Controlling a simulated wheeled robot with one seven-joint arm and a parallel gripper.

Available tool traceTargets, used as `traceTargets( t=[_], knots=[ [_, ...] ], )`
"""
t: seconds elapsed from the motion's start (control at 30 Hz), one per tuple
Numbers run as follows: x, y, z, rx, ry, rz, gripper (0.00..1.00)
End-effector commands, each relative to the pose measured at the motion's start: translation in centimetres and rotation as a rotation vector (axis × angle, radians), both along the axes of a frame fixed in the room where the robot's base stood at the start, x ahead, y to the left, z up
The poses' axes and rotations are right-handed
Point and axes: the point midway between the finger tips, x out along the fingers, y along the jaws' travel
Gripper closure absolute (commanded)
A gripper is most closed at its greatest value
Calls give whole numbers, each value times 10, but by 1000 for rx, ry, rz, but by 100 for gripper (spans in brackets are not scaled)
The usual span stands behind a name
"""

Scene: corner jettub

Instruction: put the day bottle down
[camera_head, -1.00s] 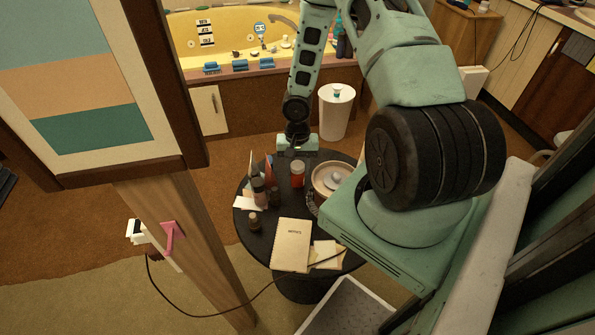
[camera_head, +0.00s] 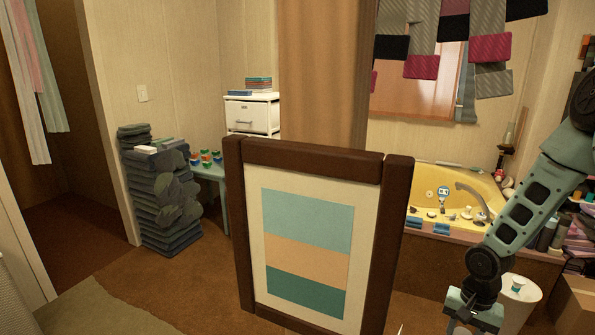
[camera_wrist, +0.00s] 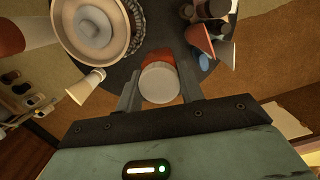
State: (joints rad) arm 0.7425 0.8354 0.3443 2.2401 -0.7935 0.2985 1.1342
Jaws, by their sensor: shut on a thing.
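In the wrist view, the day bottle (camera_wrist: 160,82), orange-red with a round white cap, sits between the two fingers of my gripper (camera_wrist: 160,88). The gripper is shut on it. The dark round table (camera_wrist: 158,22) lies below and beyond; I cannot tell whether the bottle's base touches it. In the head view my gripper (camera_head: 474,312) is at the lower right edge, and the bottle and table are out of sight there.
On the table are a round tan dish (camera_wrist: 66,42) with a grey knob, dark bottles (camera_wrist: 212,8) and a red pointed thing (camera_wrist: 198,38). In the head view, a framed panel (camera_head: 306,240) fills the middle; a white bin (camera_head: 518,304) stands behind my gripper.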

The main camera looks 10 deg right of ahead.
Motion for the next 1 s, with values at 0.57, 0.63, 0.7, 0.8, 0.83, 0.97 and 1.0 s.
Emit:
traceTargets(
  t=[0.57, 0.63, 0.7, 0.8, 0.83, 0.97, 1.0],
  knots=[
    [43, 77, 15, -2, -4, 481, 89],
    [49, 93, 14, -2, -2, 574, 89],
    [54, 108, 12, -2, -2, 656, 89],
    [59, 124, 11, -2, -3, 747, 89],
    [60, 128, 11, -2, -3, 769, 89],
    [62, 139, 10, -1, -1, 829, 89],
    [62, 140, 9, -2, 0, 837, 89]
  ],
)
